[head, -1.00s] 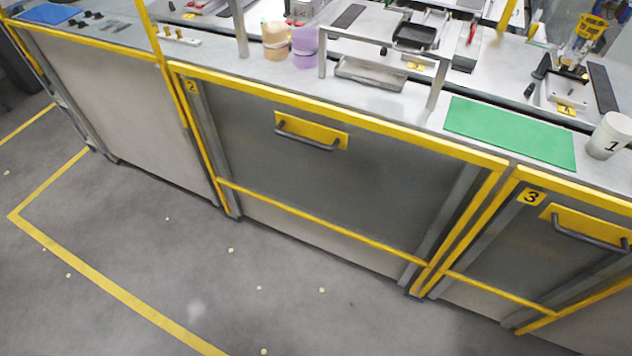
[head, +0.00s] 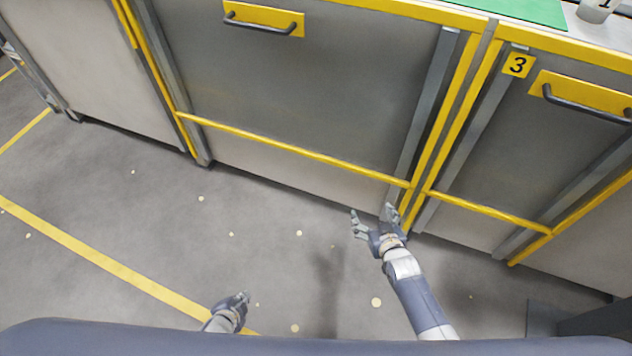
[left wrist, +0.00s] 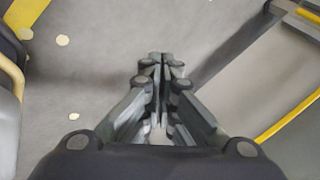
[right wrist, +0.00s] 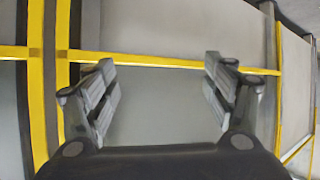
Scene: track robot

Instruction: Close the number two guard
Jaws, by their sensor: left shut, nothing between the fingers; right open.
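The number two guard (head: 290,85) is a wide grey panel between upright grey rails in the head view. Its dark bar handle (head: 262,27) sits on a yellow plate near the panel's top. Its number label is out of this view. My right gripper (head: 374,214) is open and empty, low in front of the post between guards two and three. It also shows open in the right wrist view (right wrist: 160,82). My left gripper (head: 243,297) is shut and empty, low over the floor, well below the handle; its fingers meet in the left wrist view (left wrist: 162,60).
Guard three (head: 475,150), marked 3, with its own handle (head: 585,104), stands at the right. A green mat (head: 525,9) and a white cup (head: 596,10) are on the bench top. Yellow rails (head: 300,148) cross the front.

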